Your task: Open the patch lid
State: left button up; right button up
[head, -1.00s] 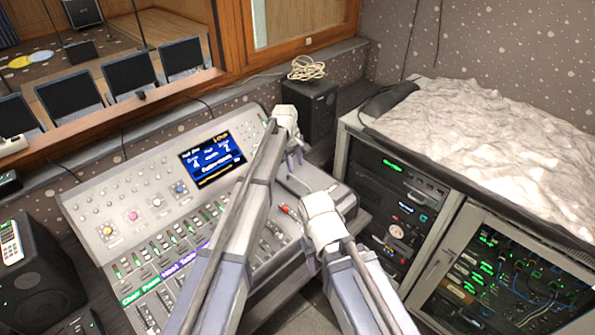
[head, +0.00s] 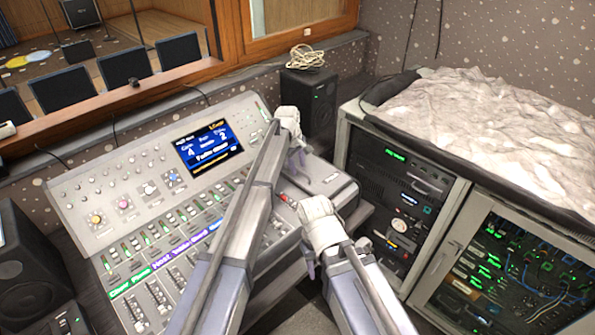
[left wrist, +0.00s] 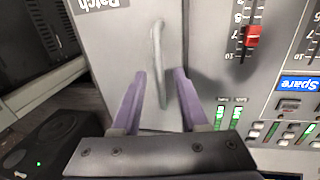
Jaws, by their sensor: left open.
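The patch lid (left wrist: 118,55) is a plain grey panel with a dark "Patch" label (left wrist: 98,4), upside down in the left wrist view. A pale curved bar handle (left wrist: 156,45) stands on it. In the head view the lid (head: 328,178) is at the right end of the mixing console, partly hidden by my arms. The lid looks shut. My left gripper (left wrist: 159,78) is open, its two purple fingers on either side of the handle's line. I cannot tell whether they touch it. My right gripper (head: 312,262) hangs nearer, mostly hidden behind its wrist.
The console (head: 75,200) carries faders, knobs and a lit screen (head: 208,145). A red fader cap (left wrist: 252,36) sits close right of the lid in the wrist view. A black speaker (head: 308,100) stands behind, and an equipment rack (head: 400,190) stands to the right.

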pick_arm(q)
grip_shut()
dwell(0.4)
dwell(1.1)
